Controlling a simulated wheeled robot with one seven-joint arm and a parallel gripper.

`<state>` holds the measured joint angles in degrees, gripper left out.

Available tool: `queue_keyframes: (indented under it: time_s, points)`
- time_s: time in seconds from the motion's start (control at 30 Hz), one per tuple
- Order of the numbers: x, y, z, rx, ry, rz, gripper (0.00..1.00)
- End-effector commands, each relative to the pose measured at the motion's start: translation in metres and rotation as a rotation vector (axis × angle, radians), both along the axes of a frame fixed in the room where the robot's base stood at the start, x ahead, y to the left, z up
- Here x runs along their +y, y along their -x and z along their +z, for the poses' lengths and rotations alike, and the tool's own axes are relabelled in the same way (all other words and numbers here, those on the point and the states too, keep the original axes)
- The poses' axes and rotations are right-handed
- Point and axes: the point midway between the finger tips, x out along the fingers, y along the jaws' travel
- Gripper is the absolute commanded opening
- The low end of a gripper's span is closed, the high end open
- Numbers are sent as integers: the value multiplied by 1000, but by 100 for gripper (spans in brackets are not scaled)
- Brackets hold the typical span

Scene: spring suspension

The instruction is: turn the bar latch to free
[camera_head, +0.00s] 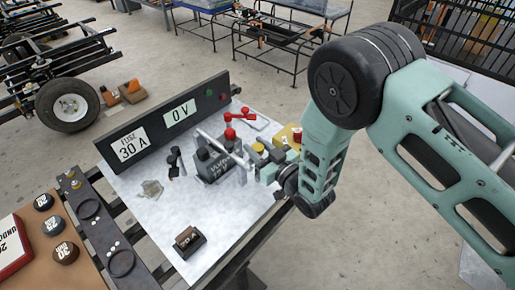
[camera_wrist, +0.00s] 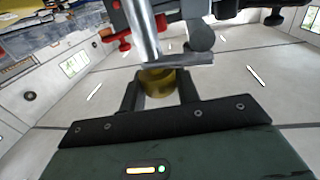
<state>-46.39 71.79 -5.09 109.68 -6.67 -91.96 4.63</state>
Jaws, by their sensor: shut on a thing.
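The bar latch shows as a silver bar (camera_head: 218,145) lying across a dark grey battery-like block (camera_head: 212,165) on the pale board. In the wrist view the bar (camera_wrist: 143,32) rises above a grey plate, with a yellow knob (camera_wrist: 158,82) below it. My gripper (camera_wrist: 158,92) is shut on this yellow knob, one dark finger on each side. In the head view my gripper (camera_head: 264,168) is at the right side of the block, by the bar's near end. My wrist partly hides the contact there, and I cannot tell how the knob joins the bar.
A black panel (camera_head: 160,120) reading "FUSE 30 A" and "0 V" stands behind. A red clamp-like part (camera_head: 232,131) is behind the block. A brown 30 A fuse (camera_head: 187,240) and a small clear piece (camera_head: 151,189) lie on the board (camera_head: 225,225). The board's front area is mostly clear.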

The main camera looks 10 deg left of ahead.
Motion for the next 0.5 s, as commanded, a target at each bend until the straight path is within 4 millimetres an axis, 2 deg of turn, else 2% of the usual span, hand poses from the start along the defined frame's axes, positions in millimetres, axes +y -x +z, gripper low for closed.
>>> queue_keyframes:
  time_s: [0.5]
  points:
    - [-2,-3,-3,-4,0,458,9]
